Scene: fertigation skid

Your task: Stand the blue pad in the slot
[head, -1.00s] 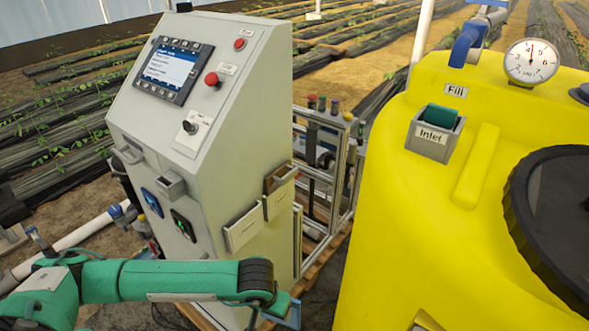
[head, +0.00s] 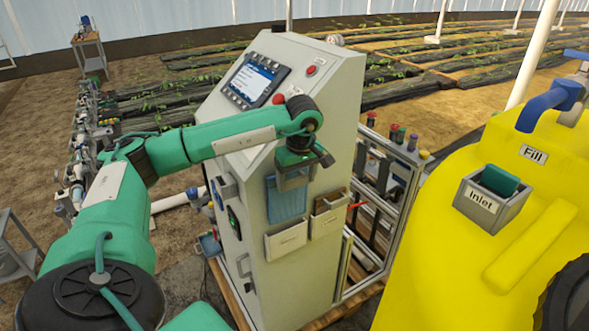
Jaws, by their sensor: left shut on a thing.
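My left gripper (head: 292,178) points down beside the right side face of the grey control cabinet. It is shut on the blue pad (head: 286,203), a flat upright sheet hanging below the fingers. The pad appears above a pale open-topped pocket (head: 286,241) with a label on its front, the left one of two on the cabinet side. The pad's lower edge is close to the pocket's mouth; I cannot tell whether it is inside. My right gripper is out of view.
A second pocket (head: 327,222) with brown contents sits just right. The cabinet (head: 335,120) stands on a wooden pallet. A metal frame (head: 385,190) with coloured caps stands behind it. A yellow tank (head: 470,260) with an inlet holder (head: 478,208) fills the right.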

